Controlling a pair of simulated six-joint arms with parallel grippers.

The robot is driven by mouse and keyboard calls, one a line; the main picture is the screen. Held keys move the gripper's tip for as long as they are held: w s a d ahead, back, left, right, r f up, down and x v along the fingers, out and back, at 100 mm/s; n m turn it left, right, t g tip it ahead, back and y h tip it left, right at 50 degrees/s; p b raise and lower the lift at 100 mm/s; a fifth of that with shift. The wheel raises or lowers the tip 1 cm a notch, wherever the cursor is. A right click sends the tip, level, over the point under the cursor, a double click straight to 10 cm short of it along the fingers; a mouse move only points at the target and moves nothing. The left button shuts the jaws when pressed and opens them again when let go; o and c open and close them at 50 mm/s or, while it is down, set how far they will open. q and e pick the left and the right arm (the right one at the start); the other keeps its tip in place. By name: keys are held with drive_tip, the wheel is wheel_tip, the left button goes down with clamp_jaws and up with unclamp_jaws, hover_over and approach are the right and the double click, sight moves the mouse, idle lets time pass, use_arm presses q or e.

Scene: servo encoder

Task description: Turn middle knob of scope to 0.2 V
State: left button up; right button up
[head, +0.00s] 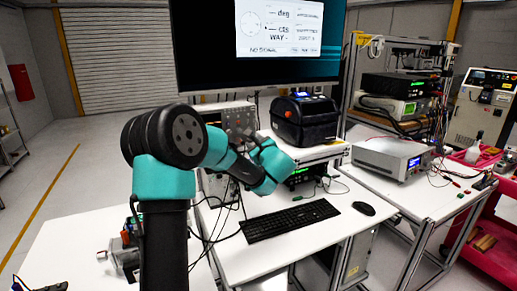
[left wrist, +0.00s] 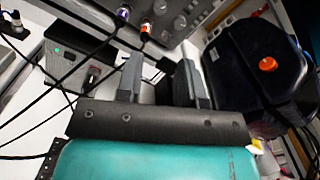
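The scope, a grey instrument (head: 235,112), stands under the monitor and is partly hidden behind my left arm in the head view. In the left wrist view its panel (left wrist: 205,12) crosses the top, with small knobs (left wrist: 180,22) and plugged-in cables. I cannot tell which knob is the middle one or read its setting. My left gripper (head: 270,163) is in front of the bench equipment. In the left wrist view the gripper (left wrist: 161,62) has its two fingers apart, with nothing between them. The fingers point toward the lower panel, apart from the knobs. My right gripper is not in view.
A black box-shaped device (head: 304,120) with an orange button (left wrist: 267,64) stands right beside the gripper. Black cables (left wrist: 60,110) hang at the left of the wrist view. A keyboard (head: 290,220) and mouse (head: 363,208) lie on the white bench. A monitor (head: 200,45) hangs above.

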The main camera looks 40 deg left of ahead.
use_arm(q)
drive_tip(key=shift+v, duration=1.5)
